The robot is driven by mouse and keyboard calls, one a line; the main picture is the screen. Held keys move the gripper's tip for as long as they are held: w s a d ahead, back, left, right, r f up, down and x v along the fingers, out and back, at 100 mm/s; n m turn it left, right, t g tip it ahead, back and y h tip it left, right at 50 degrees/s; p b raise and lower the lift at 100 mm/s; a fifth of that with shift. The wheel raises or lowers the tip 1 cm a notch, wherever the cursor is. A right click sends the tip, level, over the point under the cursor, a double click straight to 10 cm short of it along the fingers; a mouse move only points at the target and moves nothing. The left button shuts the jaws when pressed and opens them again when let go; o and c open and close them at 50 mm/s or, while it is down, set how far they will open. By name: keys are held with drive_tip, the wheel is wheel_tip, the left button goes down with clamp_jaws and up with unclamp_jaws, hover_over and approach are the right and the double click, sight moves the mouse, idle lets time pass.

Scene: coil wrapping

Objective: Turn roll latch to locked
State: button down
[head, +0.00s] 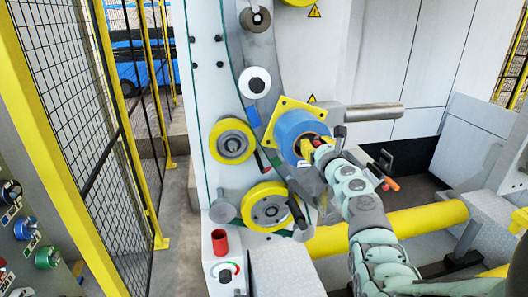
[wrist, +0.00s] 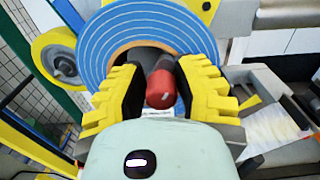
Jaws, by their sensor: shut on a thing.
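The blue roll (head: 292,126) sits on the machine's front, against a yellow square plate. In the wrist view its ringed blue face (wrist: 110,45) fills the upper middle, with a brown core and dark centre. A red rounded knob (wrist: 160,90), the latch's handle, stands in front of that centre. My gripper (wrist: 160,70) has its two yellow and black fingers on either side of the knob, shut on it. In the head view my gripper (head: 313,148) is at the roll's face and hides the knob. I cannot tell the latch's angle.
Yellow-rimmed rollers (head: 231,141) and (head: 268,206) are left of the roll. A steel bar (head: 375,112) sticks out to the right. A yellow tube (head: 415,219) runs low behind my arm. A mesh fence (head: 75,110) and a button panel (head: 28,235) stand at left.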

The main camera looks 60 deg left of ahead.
drive_tip(key=shift+w+d+f, duration=0.3)
drive_tip(key=shift+w+f, duration=0.05)
drive_tip(key=shift+w, duration=0.05)
drive_tip(key=shift+w+d+f+m+p, duration=0.15)
drive_tip(key=shift+f+m, duration=0.6)
drive_tip(key=shift+m, duration=2.2)
drive_tip(key=shift+w+a+f+m+p, duration=0.15)
drive_tip(key=shift+f+m, duration=0.65)
drive_tip(key=shift+m, duration=2.1)
drive_tip(key=shift+w+d+f+m+p, duration=0.15)
drive_tip(key=shift+f+m, duration=0.6)
drive_tip(key=shift+m, duration=2.2)
drive_tip(key=shift+s+a+r, duration=0.1)
drive_tip(key=shift+s+a, duration=0.1)
drive_tip(key=shift+s, duration=0.2)
drive_tip(key=c, duration=1)
unclamp_jaws()
drive_tip(key=shift+s, duration=0.1)
drive_tip(key=shift+o, duration=1)
drive_tip(key=shift+r, duration=0.1)
